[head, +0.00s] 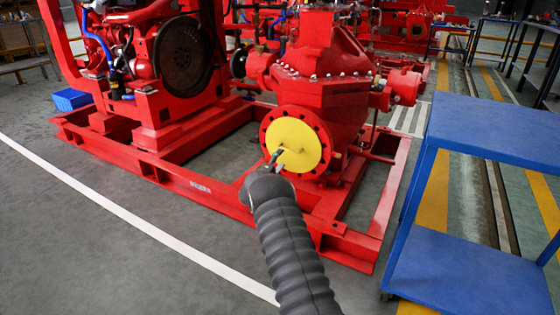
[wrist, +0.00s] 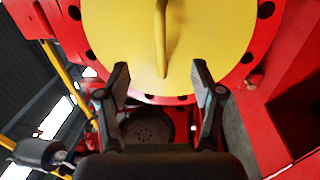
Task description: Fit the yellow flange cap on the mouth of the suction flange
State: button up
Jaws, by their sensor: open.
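The yellow flange cap (head: 298,146) is a round disc with a bar handle, and it covers the mouth of the red suction flange (head: 268,130) on the pump's front. In the wrist view the cap (wrist: 205,30) fills the top middle, with its handle (wrist: 161,40) upright. The flange's bolt-hole ring (wrist: 262,35) shows around the cap's edge. My gripper (wrist: 160,80) is open, its two fingers apart on either side below the handle, not touching it. In the head view my gripper (head: 277,157) is in front of the cap. Whether the cap is fully seated cannot be told.
The red base frame (head: 200,187) runs under the pump and engine. A blue two-level table (head: 490,125) stands at the right, its top bare. A blue box (head: 72,99) lies at the left. The grey floor at the front left is clear.

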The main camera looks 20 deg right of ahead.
jog(key=shift+r+v, duration=0.15)
jog(key=shift+v, duration=1.35)
jog(key=shift+r+v, duration=0.15)
jog(key=shift+v, duration=1.3)
